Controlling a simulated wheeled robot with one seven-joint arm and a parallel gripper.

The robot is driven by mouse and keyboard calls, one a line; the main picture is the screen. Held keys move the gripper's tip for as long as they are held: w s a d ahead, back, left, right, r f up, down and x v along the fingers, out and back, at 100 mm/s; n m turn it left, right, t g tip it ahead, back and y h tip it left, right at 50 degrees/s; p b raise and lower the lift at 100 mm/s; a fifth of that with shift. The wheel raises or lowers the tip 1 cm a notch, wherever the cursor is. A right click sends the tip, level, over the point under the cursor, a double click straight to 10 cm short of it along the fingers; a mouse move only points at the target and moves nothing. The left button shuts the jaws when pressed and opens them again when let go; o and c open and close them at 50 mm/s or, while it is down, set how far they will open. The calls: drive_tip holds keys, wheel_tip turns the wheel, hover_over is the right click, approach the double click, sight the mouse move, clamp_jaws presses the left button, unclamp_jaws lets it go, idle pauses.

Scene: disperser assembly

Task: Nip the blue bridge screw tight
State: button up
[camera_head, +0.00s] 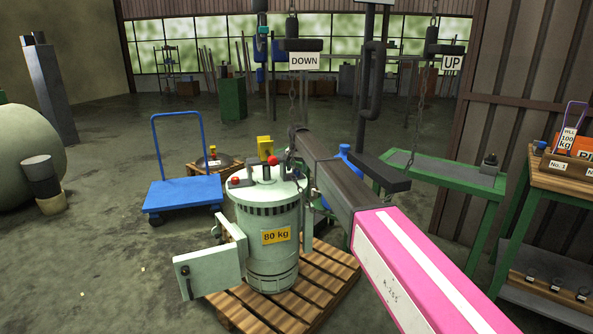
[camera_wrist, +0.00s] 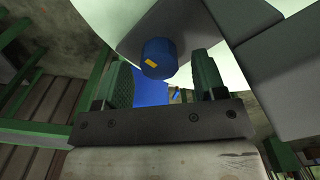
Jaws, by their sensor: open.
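The blue bridge screw (camera_wrist: 158,52) is a round blue knob with a small yellow mark, in the upper middle of the wrist view. It sits against a pale grey part above it. My gripper (camera_wrist: 163,66) is open, with its green fingers either side of the knob in this view. A gap shows between each finger and the knob, and I cannot tell how far ahead of the fingertips it lies. In the head view, my gripper and the screw cannot be made out; the pale green vessel (camera_head: 272,244) marked 80 kg stands on a wooden pallet (camera_head: 320,283).
A blue trolley (camera_head: 184,193) stands left of the vessel. A green bench (camera_head: 440,172) and a shelf table (camera_head: 562,184) are at the right. Chains and a hook (camera_head: 371,100) hang behind. The floor at the left front is clear.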

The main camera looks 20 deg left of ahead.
sight(297, 170)
wheel_tip(297, 170, up, 10)
idle(0.4)
drive_tip(key=shift+s, duration=0.1)
